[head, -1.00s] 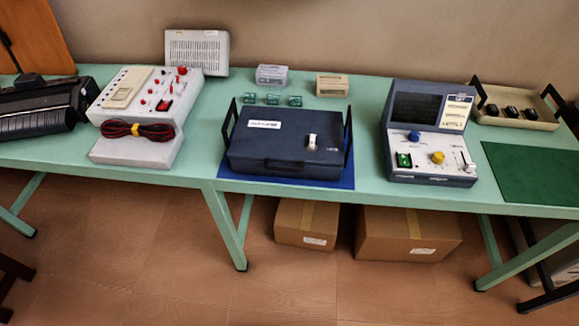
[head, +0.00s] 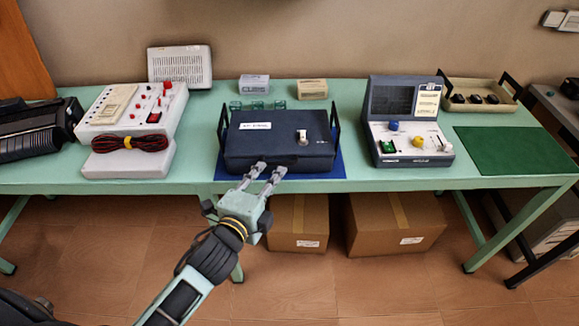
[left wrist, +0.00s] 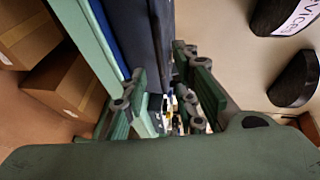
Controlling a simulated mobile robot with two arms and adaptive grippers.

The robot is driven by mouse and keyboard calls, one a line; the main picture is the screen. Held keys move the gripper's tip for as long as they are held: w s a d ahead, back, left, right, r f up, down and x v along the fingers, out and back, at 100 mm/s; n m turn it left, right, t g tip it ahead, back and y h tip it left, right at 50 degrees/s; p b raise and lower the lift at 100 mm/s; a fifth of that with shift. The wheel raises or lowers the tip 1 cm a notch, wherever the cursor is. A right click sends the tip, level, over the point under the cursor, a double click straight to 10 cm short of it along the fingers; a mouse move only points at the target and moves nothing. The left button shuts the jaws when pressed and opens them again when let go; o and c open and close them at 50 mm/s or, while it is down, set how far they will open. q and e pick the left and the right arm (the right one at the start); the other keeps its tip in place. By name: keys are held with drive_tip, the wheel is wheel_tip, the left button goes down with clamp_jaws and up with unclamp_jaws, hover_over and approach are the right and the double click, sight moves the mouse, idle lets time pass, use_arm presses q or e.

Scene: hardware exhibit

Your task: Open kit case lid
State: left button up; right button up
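The dark blue kit case (head: 255,150) lies on the table with its lid closed. It has a white label and a light latch on top, and a black upright bracket at each side. My left gripper (head: 270,168) is at the front edge of the case, its two fingers apart and pointing at it. In the left wrist view the open fingers (left wrist: 165,95) show with the case's dark side (left wrist: 125,30) ahead and nothing held between them. Whether they touch the case I cannot tell. The case's front handle is not clear behind the fingers. My right gripper is not in view.
The case sits on a blue mat (head: 338,170) on the green table (head: 400,180). A device with a red-black cable (head: 130,145) stands left, a console (head: 405,110) right. Small boxes (head: 253,84) are behind. Cardboard boxes (head: 395,220) are under the table.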

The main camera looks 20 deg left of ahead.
sight(280, 162)
use_arm(q)
drive_tip(key=x, duration=0.7)
drive_tip(key=shift+w+f+p, duration=0.1)
drive_tip(key=shift+w+p, duration=0.2)
drive_tip(key=shift+w, duration=0.05)
clamp_jaws()
drive_tip(key=shift+f, duration=0.1)
